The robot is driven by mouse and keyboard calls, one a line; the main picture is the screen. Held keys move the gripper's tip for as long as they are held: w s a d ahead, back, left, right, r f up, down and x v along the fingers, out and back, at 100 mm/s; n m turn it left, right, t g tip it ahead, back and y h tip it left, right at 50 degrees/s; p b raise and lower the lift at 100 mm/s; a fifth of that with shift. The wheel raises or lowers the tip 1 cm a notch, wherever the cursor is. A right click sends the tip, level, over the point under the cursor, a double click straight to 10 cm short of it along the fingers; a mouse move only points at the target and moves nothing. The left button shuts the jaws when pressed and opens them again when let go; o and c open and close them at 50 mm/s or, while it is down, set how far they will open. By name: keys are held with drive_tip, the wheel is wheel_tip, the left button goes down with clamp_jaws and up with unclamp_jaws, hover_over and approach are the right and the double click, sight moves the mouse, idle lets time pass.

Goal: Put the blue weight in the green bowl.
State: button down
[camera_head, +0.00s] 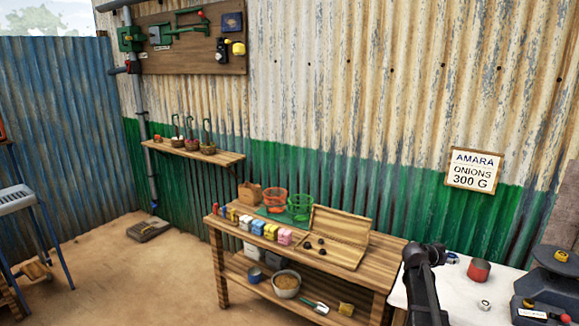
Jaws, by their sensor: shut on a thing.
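The green bowl (300,205) is an open, basket-like bowl on a green mat on the wooden bench. An orange bowl (275,202) stands close to its left. My dark arm rises at the lower right, over the front of the white table. My gripper (440,254) is at its upper end, small and dark, with fingers hard to make out. A small blue thing, which looks like the blue weight (453,257), shows right at the gripper's side; the gripper is shut on it. They are well to the right of the green bowl and apart from it.
Several coloured packets (271,231) line the bench's front left. A tilted wooden board (340,225) and small dark pieces are right of the bowls. A red tin (480,271) and a dark scale (550,280) stand on the white table (462,296).

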drive_tip(key=shift+r+p, duration=1.1)
drive_tip(key=shift+r, duration=0.5)
drive_tip(key=shift+a, duration=0.1)
drive_tip(key=shift+w+a, duration=0.35)
drive_tip(key=shift+a, duration=0.4)
drive_tip(key=shift+f, duration=0.1)
